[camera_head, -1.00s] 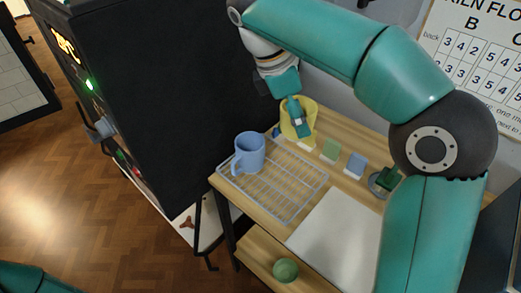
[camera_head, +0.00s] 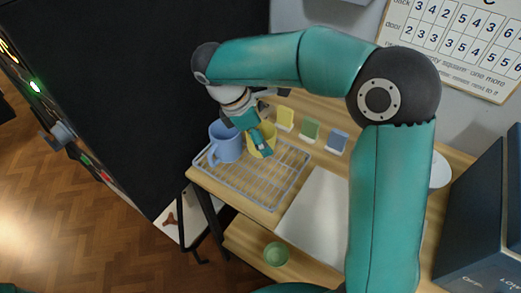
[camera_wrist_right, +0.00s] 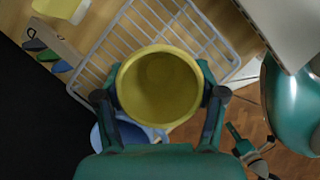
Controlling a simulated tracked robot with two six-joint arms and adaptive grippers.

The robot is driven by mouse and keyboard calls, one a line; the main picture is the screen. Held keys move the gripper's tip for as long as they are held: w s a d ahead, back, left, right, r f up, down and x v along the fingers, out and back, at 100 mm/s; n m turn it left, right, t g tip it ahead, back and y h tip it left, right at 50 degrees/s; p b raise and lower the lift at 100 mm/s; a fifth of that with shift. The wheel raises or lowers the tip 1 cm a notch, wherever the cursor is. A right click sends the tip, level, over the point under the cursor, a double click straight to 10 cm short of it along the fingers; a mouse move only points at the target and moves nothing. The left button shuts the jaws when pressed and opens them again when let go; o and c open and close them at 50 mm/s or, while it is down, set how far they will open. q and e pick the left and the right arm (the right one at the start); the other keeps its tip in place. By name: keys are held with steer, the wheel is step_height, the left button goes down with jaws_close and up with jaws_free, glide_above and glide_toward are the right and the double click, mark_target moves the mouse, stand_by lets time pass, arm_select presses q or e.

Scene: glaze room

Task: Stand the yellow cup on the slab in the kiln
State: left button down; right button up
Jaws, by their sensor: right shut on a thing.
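The yellow cup (camera_head: 268,133) is held between the fingers of my right gripper (camera_head: 259,143), over the back part of the wire rack. The right wrist view looks down into the open mouth of the cup (camera_wrist_right: 160,86), with a finger on each side. I cannot tell whether its base touches the rack. The kiln appears to be the big dark cabinet (camera_head: 130,90) at left, with a green light; its inside and slab are not visible. Part of what looks like my left gripper (camera_wrist_right: 250,152) shows at the lower right of the right wrist view, its fingers unclear.
A blue mug (camera_head: 222,147) stands on the wire rack (camera_head: 252,186), close left of the cup. Yellow, green and blue sample tiles (camera_head: 309,130) stand behind. A white board (camera_head: 318,215) lies right of the rack. A green bowl (camera_head: 276,254) sits on the lower shelf.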

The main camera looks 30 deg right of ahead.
steer(key=shift+f, duration=2.45)
steer(key=shift+f, duration=0.15)
steer(key=o, duration=1.2)
steer(key=shift+o, duration=0.2)
